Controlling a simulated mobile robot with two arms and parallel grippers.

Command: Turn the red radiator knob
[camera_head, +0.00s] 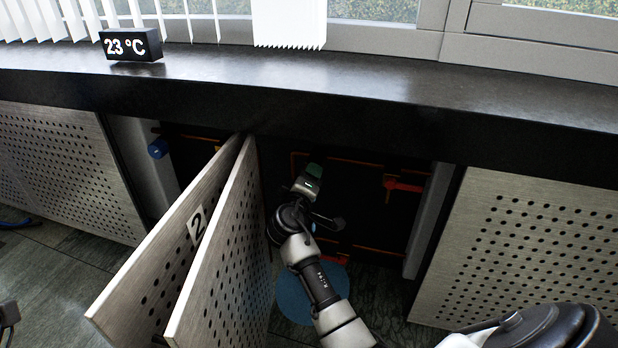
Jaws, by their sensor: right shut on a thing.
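The two perforated metal doors (219,255) stand swung out from under the black counter, one marked 2. Behind them is a dark recess with orange-red pipes. A red valve-like part (402,186) sits on the right side of the recess. My right gripper (327,222) reaches into the recess, to the left of that red part and apart from it in the picture. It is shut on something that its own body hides. A small dark part at the left edge (8,314) looks like my left gripper; its fingers are not clear.
A blue knob (157,148) sits at the left side of the recess. Closed perforated panels flank it at left (62,165) and right (535,250). The black counter (330,85) overhangs above, carrying a 23 °C display (132,45). A blue disc (300,300) shows on the floor.

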